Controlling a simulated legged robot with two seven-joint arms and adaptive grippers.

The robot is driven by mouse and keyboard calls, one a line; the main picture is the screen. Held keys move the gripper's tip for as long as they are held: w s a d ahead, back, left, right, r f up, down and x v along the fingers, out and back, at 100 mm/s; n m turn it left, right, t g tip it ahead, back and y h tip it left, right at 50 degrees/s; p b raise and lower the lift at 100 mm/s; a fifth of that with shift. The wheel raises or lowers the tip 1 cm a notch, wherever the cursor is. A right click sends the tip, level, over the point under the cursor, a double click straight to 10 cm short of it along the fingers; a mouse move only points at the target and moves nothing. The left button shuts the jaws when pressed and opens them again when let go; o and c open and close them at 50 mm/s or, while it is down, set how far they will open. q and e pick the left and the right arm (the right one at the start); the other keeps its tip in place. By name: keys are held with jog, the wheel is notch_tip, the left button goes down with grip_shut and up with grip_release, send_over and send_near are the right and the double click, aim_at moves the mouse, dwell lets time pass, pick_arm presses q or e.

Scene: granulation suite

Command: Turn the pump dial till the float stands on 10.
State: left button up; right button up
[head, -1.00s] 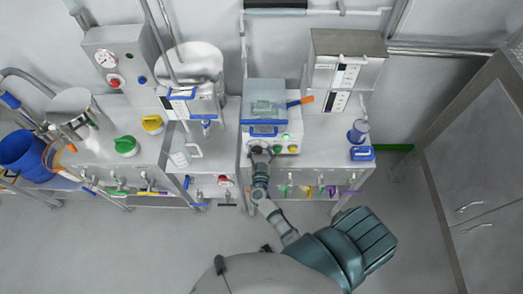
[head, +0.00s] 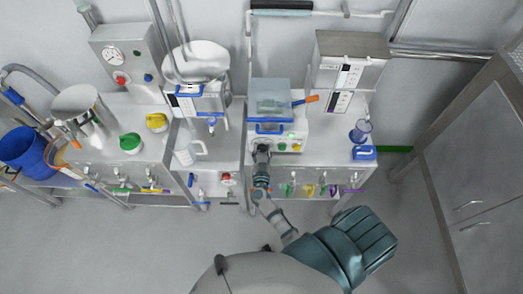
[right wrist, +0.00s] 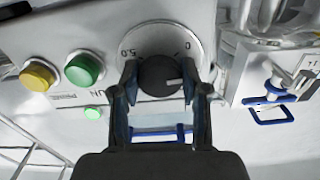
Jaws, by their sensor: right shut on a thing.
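The pump dial (right wrist: 160,76) is a round black knob with a pale pointer line on a light grey scale plate, with "0" and "5.0" readable. In the right wrist view the pointer points to the right. My right gripper (right wrist: 161,88) is shut on the knob, one finger on each side. In the head view my right gripper (head: 262,151) is at the front of the white pump (head: 299,131), and covers the dial. I cannot make out a float or its reading. My left gripper is not in view.
A green button (right wrist: 84,69) and a yellow button (right wrist: 39,76) sit beside the dial on the pump front. A blue-capped clear vessel (head: 360,133) stands on the bench at right.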

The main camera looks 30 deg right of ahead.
jog(key=shift+w+a+r+m, duration=0.1)
jog(key=shift+a+r+m, duration=0.1)
jog(key=shift+m, duration=0.4)
jog(key=shift+d+m+p, duration=0.2)
jog(key=shift+m+p, duration=0.15)
jog(key=shift+m, duration=0.45)
jog(key=shift+f+m, duration=0.1)
jog(key=shift+m, duration=1.4)
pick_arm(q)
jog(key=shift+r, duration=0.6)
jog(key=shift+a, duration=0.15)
